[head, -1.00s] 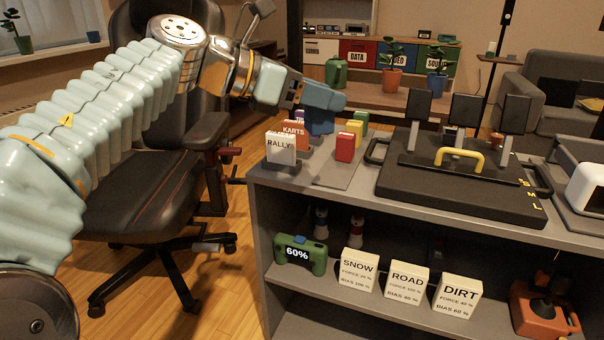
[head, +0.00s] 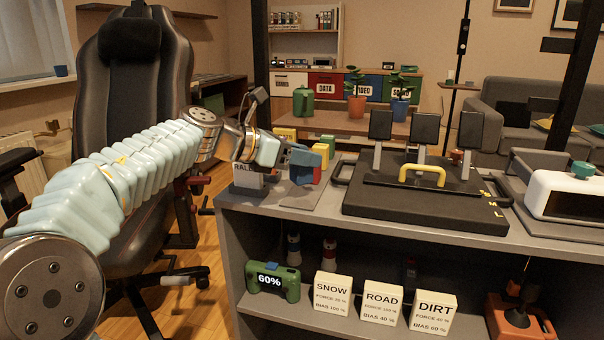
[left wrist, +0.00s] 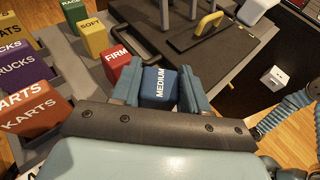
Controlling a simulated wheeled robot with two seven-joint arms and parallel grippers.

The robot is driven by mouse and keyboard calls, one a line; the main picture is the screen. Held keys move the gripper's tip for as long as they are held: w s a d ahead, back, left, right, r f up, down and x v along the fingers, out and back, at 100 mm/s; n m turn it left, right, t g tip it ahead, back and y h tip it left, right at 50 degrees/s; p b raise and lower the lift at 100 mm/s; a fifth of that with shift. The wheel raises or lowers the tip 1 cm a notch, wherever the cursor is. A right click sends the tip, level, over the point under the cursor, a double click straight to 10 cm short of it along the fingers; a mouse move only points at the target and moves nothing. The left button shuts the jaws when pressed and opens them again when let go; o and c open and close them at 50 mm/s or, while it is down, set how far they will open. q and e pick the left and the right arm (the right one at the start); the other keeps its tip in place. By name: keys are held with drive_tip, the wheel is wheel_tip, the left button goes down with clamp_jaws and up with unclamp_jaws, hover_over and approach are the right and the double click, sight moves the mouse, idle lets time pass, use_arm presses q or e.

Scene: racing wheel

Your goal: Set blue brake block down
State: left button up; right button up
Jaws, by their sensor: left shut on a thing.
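My left gripper (head: 304,160) is shut on the blue block (head: 300,175). In the left wrist view the blue block (left wrist: 158,86) sits between the two fingers (left wrist: 157,92), with MEDIUM printed in white on its face. It is low over the grey tray (head: 290,198), left of the red block (head: 317,175); I cannot tell whether it touches the tray. The left wrist view shows the red FIRM block (left wrist: 116,62) close by, then the yellow SOFT block (left wrist: 91,37) and a green block (left wrist: 73,13) in a row. My right gripper is not in view.
The pedal set (head: 425,207) with a yellow handle stands right of the tray on the cabinet top. Several labelled blocks, including KARTS (left wrist: 34,113) and TRUCKS (left wrist: 20,72), stand left in the wrist view. A chair (head: 135,100) is at the left.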

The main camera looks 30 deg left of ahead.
sight(292, 168)
use_arm(q)
drive_tip(key=shift+w+f+b, duration=0.2)
drive_tip(key=shift+f+b, duration=0.5)
drive_tip(key=shift+f, duration=1.05)
drive_tip(key=shift+f, duration=0.1)
drive_tip(key=shift+f, duration=0.15)
drive_tip(key=o, duration=1.1)
drive_tip(key=shift+r, duration=0.3)
drive_tip(key=p+v, duration=0.1)
drive_tip(key=v, duration=1.1)
drive_tip(key=shift+a, duration=0.1)
